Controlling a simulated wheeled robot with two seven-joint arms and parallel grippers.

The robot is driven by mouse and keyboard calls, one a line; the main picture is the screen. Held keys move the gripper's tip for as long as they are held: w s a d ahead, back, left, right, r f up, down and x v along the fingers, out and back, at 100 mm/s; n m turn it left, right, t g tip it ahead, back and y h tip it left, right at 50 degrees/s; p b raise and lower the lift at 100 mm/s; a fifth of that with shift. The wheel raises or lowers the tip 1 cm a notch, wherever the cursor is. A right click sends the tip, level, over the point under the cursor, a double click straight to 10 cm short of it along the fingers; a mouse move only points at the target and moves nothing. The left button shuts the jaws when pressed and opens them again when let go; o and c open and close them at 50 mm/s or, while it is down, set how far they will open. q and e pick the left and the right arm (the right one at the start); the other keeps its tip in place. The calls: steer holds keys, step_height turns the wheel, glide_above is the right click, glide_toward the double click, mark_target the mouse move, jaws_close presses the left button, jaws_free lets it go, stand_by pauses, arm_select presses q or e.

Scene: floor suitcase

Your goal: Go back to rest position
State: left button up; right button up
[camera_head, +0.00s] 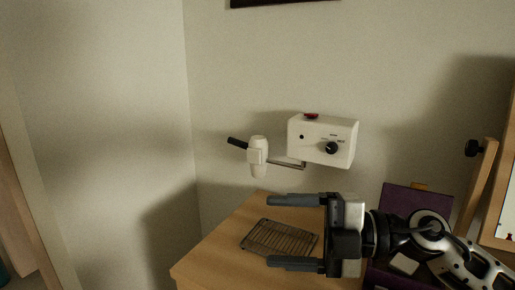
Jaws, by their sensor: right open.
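My right gripper (292,232) reaches in from the lower right and points left. Its two dark fingers are wide apart with nothing between them. It is over a wooden table (225,245), in front of a dark wire rack (262,238) that lies on the tabletop. I cannot tell how high above the rack the fingers are. My left gripper does not show in the head view.
A white box with a dial (340,143) is on the wall behind, with a white holder (257,157) on a metal arm. A purple panel or case (400,197) is at the right, partly behind my right arm. A wooden frame (480,185) stands at the far right.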

steer(key=w+d+r+m+t+h, duration=0.2)
steer(key=w+d+m+t+h, duration=0.15)
steer(key=m+t, duration=1.15)
steer(key=s+d+f+m+g+h, duration=0.1)
steer(key=s+d+f+m+h, duration=0.1)
steer(key=d+f+m+h, duration=0.95)
steer(key=s+f+m+g+h, duration=0.25)
steer(key=s+f+g, duration=1.05)
steer(key=s+f, duration=0.7)
arm_select(q)
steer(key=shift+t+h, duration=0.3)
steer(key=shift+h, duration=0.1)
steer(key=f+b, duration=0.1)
steer(key=b, duration=0.2)
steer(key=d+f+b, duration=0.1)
steer(key=b, duration=0.2)
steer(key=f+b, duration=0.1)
steer(key=b, duration=0.2)
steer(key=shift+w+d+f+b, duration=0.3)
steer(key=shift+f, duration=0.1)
arm_select(e)
steer(key=w+a+f+t+y, duration=0.2)
steer(key=w+f+t, duration=0.1)
steer(key=f, duration=0.3)
steer(key=w+a+f+t+y, duration=0.2)
steer(key=a+f+t, duration=0.1)
steer(key=f, duration=0.3)
steer(key=shift+w+a+f+t, duration=0.15)
steer(key=shift+w+a+t, duration=0.2)
steer(key=shift+t, duration=0.35)
